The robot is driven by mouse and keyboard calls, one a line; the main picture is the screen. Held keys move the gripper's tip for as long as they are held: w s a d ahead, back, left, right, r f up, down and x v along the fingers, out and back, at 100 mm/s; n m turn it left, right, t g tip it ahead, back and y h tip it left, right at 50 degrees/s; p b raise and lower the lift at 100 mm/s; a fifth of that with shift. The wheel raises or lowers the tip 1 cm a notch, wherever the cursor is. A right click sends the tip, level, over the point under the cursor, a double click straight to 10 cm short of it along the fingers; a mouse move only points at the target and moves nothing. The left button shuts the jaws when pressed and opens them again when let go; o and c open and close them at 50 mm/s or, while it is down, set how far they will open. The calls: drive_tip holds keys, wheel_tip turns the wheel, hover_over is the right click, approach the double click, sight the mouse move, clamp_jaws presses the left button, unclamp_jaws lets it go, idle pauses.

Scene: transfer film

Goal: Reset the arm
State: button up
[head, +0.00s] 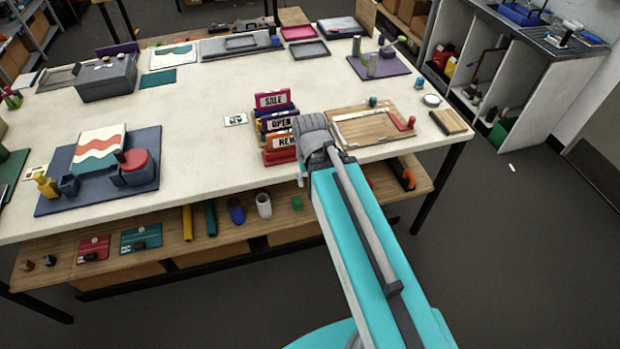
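My arm, teal and grey, reaches from the bottom right up to the front edge of the white worktable (210,190) in the head view. A grey rounded part of the arm is at its far end, close to the sign blocks and partly in front of them. My gripper's fingers do not show, so I cannot see whether it holds anything. A stack of sign blocks stands beside the arm's end: a magenta SALE sign (273,99), an OPEN sign (280,123) and a red NEW sign (285,143).
A wooden board (370,128) lies right of the arm's end. A blue-grey tray (150,140) with a red item stands left. A dark grey box (107,78) is at the back left. A lower shelf (160,255) holds cups and cards.

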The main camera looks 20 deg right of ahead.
drive_tip(key=shift+f, duration=0.1)
wheel_tip(320, 180, down, 6)
drive_tip(key=b, duration=0.6)
drive_tip(key=shift+f+b, duration=0.2)
drive_tip(key=shift+b, duration=0.1)
idle(0.5)
